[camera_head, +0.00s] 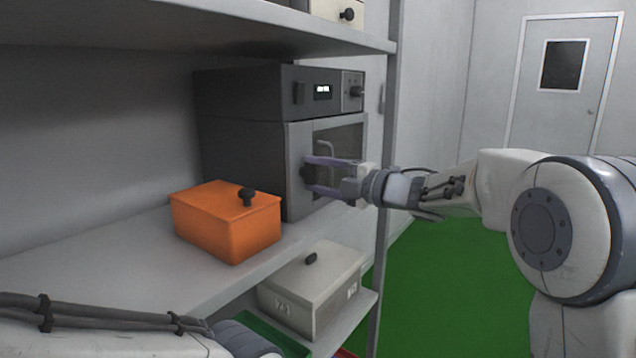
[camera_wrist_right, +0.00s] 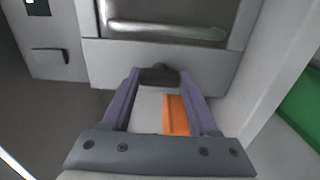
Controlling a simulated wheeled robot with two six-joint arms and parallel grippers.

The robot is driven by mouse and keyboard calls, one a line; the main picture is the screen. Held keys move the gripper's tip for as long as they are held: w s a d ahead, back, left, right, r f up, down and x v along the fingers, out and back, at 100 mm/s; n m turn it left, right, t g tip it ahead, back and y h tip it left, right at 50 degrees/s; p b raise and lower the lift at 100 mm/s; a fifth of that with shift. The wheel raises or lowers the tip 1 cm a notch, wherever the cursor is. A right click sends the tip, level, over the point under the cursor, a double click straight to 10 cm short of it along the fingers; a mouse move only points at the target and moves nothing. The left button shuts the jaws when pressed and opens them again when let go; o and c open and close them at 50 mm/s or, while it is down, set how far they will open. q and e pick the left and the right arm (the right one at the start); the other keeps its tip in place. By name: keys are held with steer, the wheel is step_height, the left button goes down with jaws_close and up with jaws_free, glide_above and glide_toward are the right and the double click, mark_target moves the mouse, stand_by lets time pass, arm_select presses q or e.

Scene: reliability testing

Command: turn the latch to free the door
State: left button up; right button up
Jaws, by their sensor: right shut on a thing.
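A dark grey oven-like machine (camera_head: 240,130) stands on the shelf, with a grey door (camera_head: 297,140) that has a window and a bar handle (camera_head: 326,151). The door looks closed. In the right wrist view the latch sits between the fingertips, below the bar handle (camera_wrist_right: 166,31). The fingers partly hide the latch in the head view. My left arm shows at the bottom left, but its gripper is out of view.
An orange box (camera_head: 225,222) with a black knob stands on the shelf (camera_head: 130,250), left of the gripper and in front of the machine. A white lidded box (camera_head: 313,285) is on the shelf below. A shelf post (camera_head: 391,120) stands right of the machine. Green floor (camera_head: 440,275) is clear.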

stand_by(0.5)
steer(key=o, duration=1.4)
steer(key=v, duration=1)
steer(key=shift+s+d, duration=0.15)
